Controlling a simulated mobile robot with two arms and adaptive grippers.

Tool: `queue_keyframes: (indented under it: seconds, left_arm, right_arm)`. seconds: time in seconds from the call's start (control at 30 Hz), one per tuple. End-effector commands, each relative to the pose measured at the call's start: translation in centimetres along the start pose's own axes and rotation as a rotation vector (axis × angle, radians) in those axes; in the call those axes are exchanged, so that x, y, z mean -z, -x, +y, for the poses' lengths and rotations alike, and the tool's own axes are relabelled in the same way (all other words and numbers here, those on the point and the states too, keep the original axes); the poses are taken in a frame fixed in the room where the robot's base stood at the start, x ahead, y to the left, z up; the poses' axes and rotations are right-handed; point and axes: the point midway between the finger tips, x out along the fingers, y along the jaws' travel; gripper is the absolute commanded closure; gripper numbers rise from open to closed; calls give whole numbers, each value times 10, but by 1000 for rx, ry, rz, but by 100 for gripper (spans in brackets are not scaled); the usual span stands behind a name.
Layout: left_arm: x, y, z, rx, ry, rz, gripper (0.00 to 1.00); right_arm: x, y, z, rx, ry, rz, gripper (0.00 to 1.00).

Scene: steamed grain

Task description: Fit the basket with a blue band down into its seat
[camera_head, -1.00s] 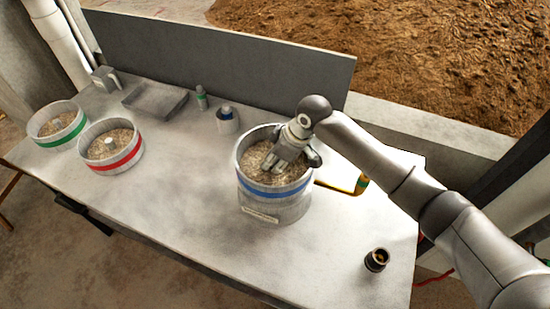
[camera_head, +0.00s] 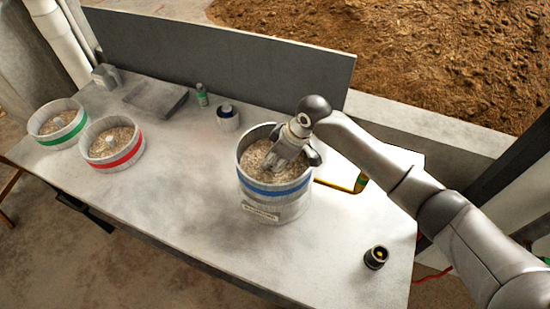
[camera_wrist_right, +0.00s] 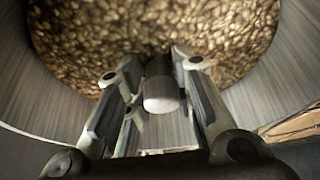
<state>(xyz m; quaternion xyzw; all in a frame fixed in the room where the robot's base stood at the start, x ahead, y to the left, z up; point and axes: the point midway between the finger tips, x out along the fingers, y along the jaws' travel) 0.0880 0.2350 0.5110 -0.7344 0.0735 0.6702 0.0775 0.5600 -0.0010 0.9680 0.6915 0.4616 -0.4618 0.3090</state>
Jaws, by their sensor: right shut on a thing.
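The basket with the blue band (camera_head: 272,190) is full of brown grain. It stands upright over a grey round base (camera_head: 290,211) with a pale label, near the middle right of the table. I cannot tell how deep it sits in that base. My right gripper (camera_head: 278,161) reaches down inside its rim. In the right wrist view, its two fingers (camera_wrist_right: 158,85) stand either side of a pale knob (camera_wrist_right: 162,96) at the basket's middle, shut on it. Grain and the inner wall (camera_wrist_right: 60,92) surround them. My left gripper is out of view.
A red-banded basket (camera_head: 122,160) and a green-banded basket (camera_head: 68,137) stand at the left. A small pot (camera_head: 228,123), a green-labelled bottle (camera_head: 202,97) and a flat grey block (camera_head: 155,99) are behind. A dark cup (camera_head: 376,257) stands at the front right. The middle table is clear.

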Motion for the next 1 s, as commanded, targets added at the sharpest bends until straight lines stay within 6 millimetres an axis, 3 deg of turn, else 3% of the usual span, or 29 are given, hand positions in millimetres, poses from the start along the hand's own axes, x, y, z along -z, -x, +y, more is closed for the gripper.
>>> queue_keyframes:
  seconds: [1.0]
  left_arm:
    - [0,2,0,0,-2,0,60]
  right_arm:
    - [-1,-8,0,-2,1,6,100]
